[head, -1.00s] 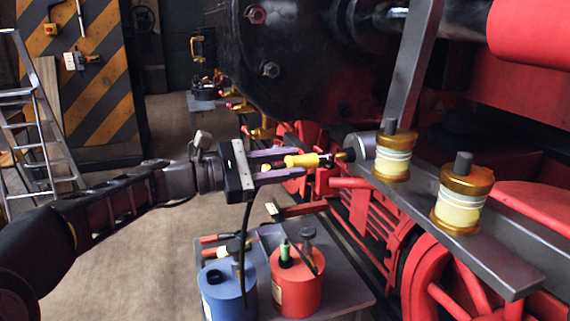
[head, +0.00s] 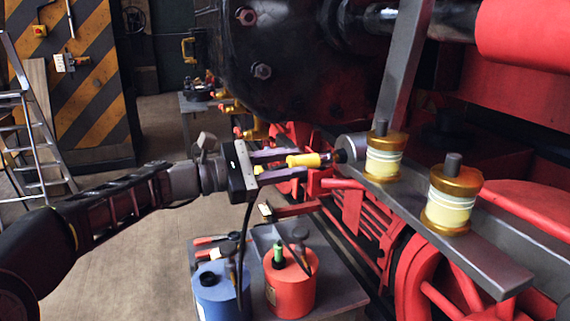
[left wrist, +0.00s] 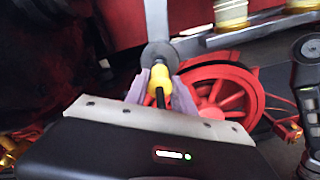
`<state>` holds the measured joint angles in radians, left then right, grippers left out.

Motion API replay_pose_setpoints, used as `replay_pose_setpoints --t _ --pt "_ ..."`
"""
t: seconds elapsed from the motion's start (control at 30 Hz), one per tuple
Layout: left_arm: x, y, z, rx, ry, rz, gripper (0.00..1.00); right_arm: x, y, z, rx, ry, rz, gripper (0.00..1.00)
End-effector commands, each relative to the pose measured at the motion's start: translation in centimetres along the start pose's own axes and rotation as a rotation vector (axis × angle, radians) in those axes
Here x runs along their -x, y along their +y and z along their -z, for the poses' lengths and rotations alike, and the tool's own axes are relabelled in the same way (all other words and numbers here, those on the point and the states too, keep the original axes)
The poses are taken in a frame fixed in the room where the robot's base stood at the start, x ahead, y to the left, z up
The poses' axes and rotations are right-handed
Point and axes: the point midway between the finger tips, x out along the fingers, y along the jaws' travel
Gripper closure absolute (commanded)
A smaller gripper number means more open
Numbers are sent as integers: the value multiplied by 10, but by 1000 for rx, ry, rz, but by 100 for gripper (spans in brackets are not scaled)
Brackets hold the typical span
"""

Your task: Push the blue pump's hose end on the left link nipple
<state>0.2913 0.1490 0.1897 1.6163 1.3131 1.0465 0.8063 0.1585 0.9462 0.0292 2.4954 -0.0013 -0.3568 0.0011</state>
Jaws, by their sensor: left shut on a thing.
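My left gripper (head: 302,165) is shut on the yellow hose end (head: 303,160), which points right at the left link nipple (head: 340,156). The nipple is a short dark stub on a round grey boss. In the left wrist view the hose end (left wrist: 160,77) sits between the fingers, in line with the grey boss (left wrist: 158,53). Whether the hose end touches the nipple I cannot tell. A black hose hangs from behind the gripper down to the blue pump (head: 210,298) at the bottom. My right gripper is not in view.
A red pump (head: 290,290) stands beside the blue one on a grey cart (head: 345,290). Two brass-capped oil cups (head: 386,158) stand on the grey bar right of the nipple. Red wheels and rods lie below; a ladder (head: 35,140) leans at far left.

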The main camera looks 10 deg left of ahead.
Motion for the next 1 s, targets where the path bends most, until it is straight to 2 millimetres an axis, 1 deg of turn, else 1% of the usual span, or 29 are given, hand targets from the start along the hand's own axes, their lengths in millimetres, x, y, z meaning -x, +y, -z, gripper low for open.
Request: replay_pose_setpoints --t 0.4,0.87,0.9,1.0 --pt "-13 0 -2 1 -3 0 100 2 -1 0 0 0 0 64" --pt "-15 0 -3 1 -5 0 100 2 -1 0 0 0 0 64" --pt "-15 0 -3 1 -5 0 69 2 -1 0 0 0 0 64" --pt "-15 0 -2 1 -4 0 61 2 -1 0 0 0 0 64"
